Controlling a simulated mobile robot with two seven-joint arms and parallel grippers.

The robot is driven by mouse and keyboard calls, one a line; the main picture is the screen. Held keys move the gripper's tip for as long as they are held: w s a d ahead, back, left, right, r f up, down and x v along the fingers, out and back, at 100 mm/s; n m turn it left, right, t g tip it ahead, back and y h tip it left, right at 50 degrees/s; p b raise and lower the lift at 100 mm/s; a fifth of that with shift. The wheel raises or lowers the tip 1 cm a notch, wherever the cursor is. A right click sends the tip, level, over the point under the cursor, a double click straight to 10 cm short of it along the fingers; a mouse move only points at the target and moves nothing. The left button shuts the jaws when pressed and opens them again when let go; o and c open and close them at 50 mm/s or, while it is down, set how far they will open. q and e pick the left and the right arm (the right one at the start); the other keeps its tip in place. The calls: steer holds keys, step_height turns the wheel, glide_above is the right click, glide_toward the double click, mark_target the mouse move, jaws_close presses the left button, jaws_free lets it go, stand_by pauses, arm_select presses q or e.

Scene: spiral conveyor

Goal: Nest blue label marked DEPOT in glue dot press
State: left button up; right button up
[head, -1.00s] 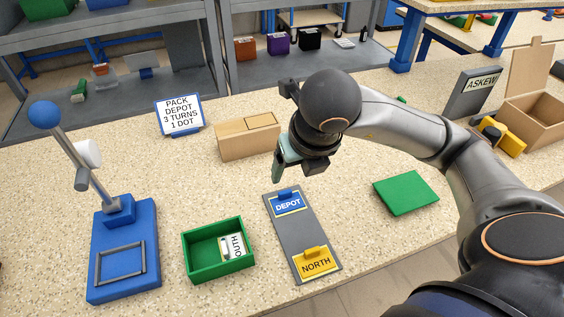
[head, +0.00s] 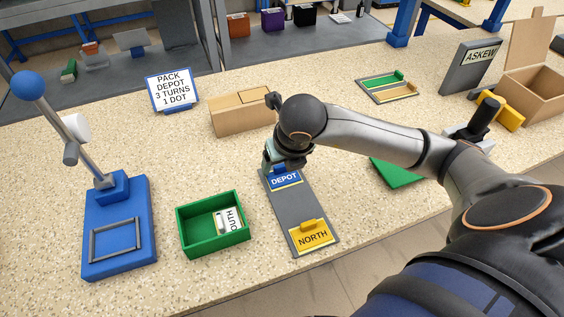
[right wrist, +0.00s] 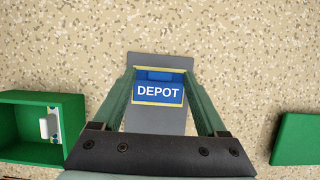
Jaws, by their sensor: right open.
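The blue DEPOT label (head: 286,180) lies at the far end of a grey strip (head: 291,208), with a raised blue tab at its back edge. It also shows in the right wrist view (right wrist: 159,92), between the fingers. My right gripper (head: 270,162) is open just above the label; in the right wrist view its green fingers (right wrist: 160,84) stand on either side of it. The glue dot press (head: 150,235) is at the left, with a blue base, a grey square frame on it, and a raised lever with a blue ball. My left gripper is not in view.
A yellow NORTH label (head: 312,237) lies at the strip's near end. A green box (head: 192,240) holding a white label stands between press and strip. A cardboard box (head: 230,121) and a PACK DEPOT sign (head: 172,90) stand behind. A green plate (head: 397,176) is partly behind my arm.

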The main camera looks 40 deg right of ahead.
jaws_close()
stand_by(1.0)
